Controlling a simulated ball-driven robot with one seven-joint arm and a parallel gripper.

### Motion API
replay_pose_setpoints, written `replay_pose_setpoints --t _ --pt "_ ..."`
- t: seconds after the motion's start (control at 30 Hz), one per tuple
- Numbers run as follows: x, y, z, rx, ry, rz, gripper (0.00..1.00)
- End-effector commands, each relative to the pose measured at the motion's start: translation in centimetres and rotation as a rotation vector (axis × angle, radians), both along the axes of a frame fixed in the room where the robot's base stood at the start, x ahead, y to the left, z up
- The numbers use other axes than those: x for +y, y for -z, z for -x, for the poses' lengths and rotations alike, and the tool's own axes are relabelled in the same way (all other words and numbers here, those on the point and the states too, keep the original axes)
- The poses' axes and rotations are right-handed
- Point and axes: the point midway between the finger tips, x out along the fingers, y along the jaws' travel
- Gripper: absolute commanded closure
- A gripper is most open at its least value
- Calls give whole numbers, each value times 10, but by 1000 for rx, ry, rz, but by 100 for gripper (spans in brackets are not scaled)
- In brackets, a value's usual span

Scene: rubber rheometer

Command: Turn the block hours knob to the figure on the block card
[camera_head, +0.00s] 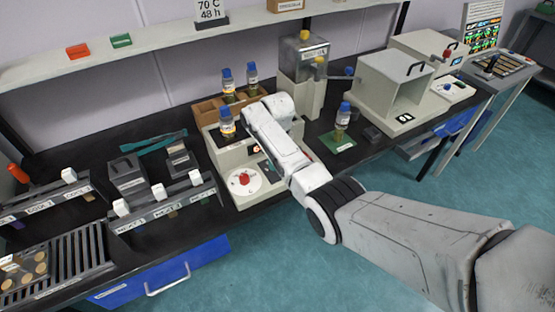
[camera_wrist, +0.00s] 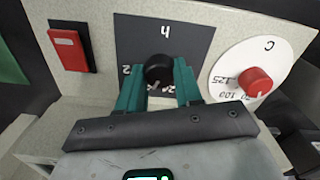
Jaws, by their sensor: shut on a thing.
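The block hours knob (camera_wrist: 158,68) is a black round knob on a dark plate marked "h" in the wrist view. My gripper (camera_wrist: 159,82) has its teal fingers on both sides of the knob, shut on it. A pale pointer line shows on the knob's near side. A "2" shows left of the knob; figures below it are partly covered by the fingers. The heating block (camera_head: 232,155) stands on the bench in the head view, where my arm hides the knob and gripper. A card (camera_head: 208,10) on the shelf reads "70 C 48 h".
A red knob (camera_wrist: 256,80) on a white C dial is right of my gripper; it also shows in the head view (camera_head: 244,178). A red rocker switch (camera_wrist: 68,50) is to the left. Blue-capped bottles (camera_head: 227,123) stand on and behind the block.

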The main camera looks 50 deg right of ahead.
Motion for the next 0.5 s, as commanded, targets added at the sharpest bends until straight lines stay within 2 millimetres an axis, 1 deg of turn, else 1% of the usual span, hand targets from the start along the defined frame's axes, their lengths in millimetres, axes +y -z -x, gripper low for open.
replay_pose_setpoints --t 0.2,0.5 --pt "0 -1 -1 -1 69 1 96" --pt "0 -1 -1 -2 94 1 96"
